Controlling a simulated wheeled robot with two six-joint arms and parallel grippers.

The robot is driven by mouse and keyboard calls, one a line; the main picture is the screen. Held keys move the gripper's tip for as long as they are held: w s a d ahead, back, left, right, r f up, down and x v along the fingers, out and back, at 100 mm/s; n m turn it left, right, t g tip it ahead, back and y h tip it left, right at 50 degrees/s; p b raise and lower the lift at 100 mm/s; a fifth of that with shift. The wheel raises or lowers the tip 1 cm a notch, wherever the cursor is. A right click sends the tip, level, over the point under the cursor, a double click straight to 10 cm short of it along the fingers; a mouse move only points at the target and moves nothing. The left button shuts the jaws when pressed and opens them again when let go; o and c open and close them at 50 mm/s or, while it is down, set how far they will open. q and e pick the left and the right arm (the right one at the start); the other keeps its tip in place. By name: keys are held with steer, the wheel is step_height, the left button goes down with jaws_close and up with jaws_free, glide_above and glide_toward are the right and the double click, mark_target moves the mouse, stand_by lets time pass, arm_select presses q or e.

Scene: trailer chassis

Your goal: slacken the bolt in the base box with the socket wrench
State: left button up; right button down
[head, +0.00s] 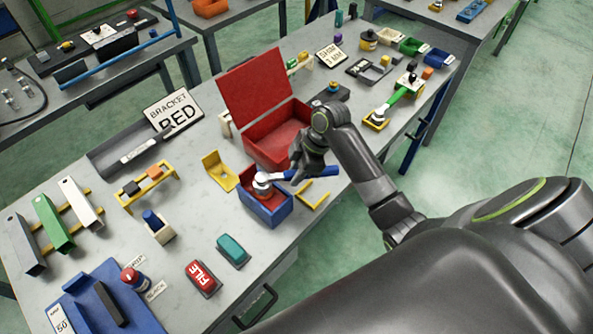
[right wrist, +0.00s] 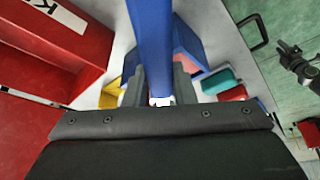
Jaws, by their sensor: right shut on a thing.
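My right gripper (head: 303,166) is shut on the blue handle of the socket wrench (head: 298,175). In the right wrist view the handle (right wrist: 151,45) runs up between the two fingers (right wrist: 160,88). The wrench lies roughly level, and its pale round head (head: 262,182) is over the open blue box (head: 268,217), the likely base box. The bolt is hidden under the head; I cannot tell whether the socket sits on it. A dark jointed part at the right edge of the right wrist view, probably my left gripper (right wrist: 292,58), is too unclear to read.
A red box with raised lid (head: 257,93) stands just behind the blue box. A yellow bracket (head: 220,171) lies left of it, and yellow strips (head: 314,199) lie right. Teal (head: 233,250) and red FILE (head: 202,277) blocks sit in front. The table's front edge is close.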

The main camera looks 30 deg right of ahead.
steer(key=shift+f+b, duration=0.3)
steer(key=shift+f, duration=0.4)
stand_by(0.4)
stand_by(0.3)
steer(key=c, duration=1.9)
jaws_free()
steer(key=shift+c, duration=0.2)
jaws_close()
steer(key=shift+w+d+n+g+b, duration=0.15)
steer(key=shift+w+n+g+b, duration=0.2)
steer(key=shift+w+n, duration=0.5)
steer(key=shift+s, duration=0.1)
